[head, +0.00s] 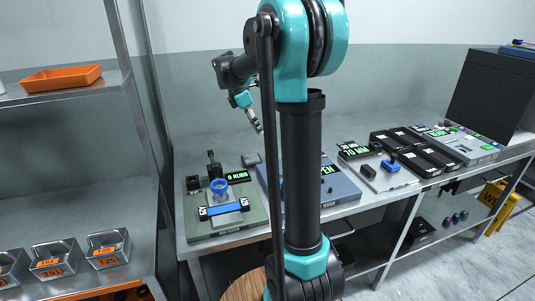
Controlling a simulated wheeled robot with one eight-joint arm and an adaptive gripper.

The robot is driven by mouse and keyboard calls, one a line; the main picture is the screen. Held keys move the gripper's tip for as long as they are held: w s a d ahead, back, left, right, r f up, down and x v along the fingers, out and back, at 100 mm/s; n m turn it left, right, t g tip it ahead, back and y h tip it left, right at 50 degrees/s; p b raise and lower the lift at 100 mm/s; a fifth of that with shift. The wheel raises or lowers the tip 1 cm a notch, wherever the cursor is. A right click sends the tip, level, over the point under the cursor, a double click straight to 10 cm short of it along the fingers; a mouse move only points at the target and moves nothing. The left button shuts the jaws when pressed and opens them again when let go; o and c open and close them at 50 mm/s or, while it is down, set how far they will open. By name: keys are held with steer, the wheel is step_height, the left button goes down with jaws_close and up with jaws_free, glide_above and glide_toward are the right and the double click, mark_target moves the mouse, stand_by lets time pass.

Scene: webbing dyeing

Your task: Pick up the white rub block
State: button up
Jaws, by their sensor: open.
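I cannot make out the white rub block for certain. The green rub tester (197,228) with a "0 RUBS" display (237,176) stands at the left end of the bench, with a blue ring (219,186), a blue bar (226,209) and a pale plate (228,220) on it. A small grey piece (250,160) lies at its back edge, too small to identify. My gripper (258,129) hangs above the back of the tester, pointing down, well clear of it. It is small in view and appears empty. My arm hides part of the bench middle.
A metal shelf (60,98) with an orange tray (61,78) and labelled bins (108,249) stands at left.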

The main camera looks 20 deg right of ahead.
mark_target(267, 147)
steer(key=x, duration=1.2)
steer(key=shift+s+f, duration=0.15)
steer(key=shift+f, duration=0.15)
steer(key=shift+c, duration=0.4)
jaws_close()
